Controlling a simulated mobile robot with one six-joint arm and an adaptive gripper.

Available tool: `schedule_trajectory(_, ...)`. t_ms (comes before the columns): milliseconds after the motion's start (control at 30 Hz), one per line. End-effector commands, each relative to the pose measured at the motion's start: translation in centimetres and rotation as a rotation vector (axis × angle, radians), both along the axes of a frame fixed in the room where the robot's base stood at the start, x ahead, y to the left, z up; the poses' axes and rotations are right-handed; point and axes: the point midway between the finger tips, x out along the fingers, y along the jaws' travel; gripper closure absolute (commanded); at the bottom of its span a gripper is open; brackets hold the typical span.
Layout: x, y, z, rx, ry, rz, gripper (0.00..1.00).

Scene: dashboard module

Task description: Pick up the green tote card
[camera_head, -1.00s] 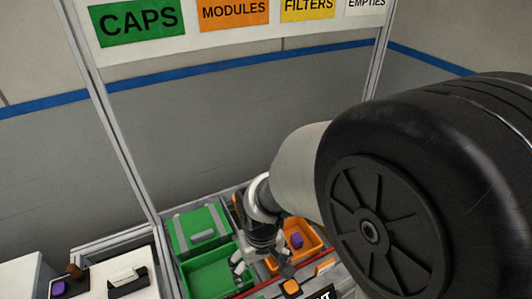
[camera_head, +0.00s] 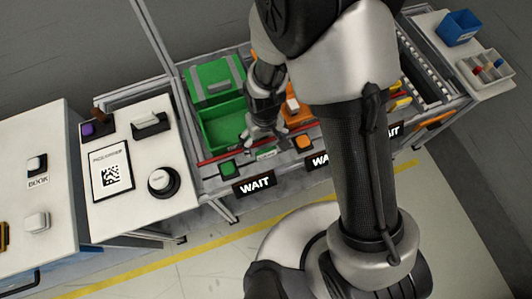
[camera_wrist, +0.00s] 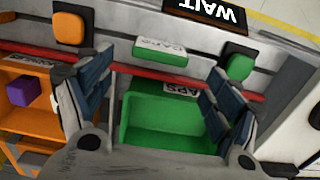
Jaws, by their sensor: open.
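The green tote card (camera_wrist: 160,52) is a small green block with a white face lettered CAPS, on the grey front ledge in the wrist view. In the head view the card (camera_head: 266,154) shows small and pale, just below my gripper (camera_head: 264,140). In the wrist view my gripper (camera_wrist: 162,65) is open and empty, its two fingers wide apart on either side of the card's position. The card appears between the fingers and toward the top of the picture, and I cannot tell the height gap.
A red rail (camera_wrist: 190,77) runs between the card and the open green bin (camera_wrist: 165,125). A green button (camera_wrist: 236,65) and an orange button (camera_wrist: 68,28) flank the card. A black WAIT sign (camera_wrist: 212,11) stands in front. An orange bin (camera_wrist: 27,120) holds a purple cube (camera_wrist: 22,92).

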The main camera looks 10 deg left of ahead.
Motion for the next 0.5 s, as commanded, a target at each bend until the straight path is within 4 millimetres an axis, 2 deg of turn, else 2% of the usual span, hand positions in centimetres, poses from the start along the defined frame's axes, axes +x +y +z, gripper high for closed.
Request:
schedule_trajectory(167,-0.2,-0.2,-1.2,-0.001,0.002,0.0,0.17)
schedule_trajectory(400,-0.6,-0.5,-4.8,-0.001,0.002,0.0,0.17)
schedule_trajectory(500,-0.5,-0.5,-5.3,0.0,0.0,0.0,0.17)
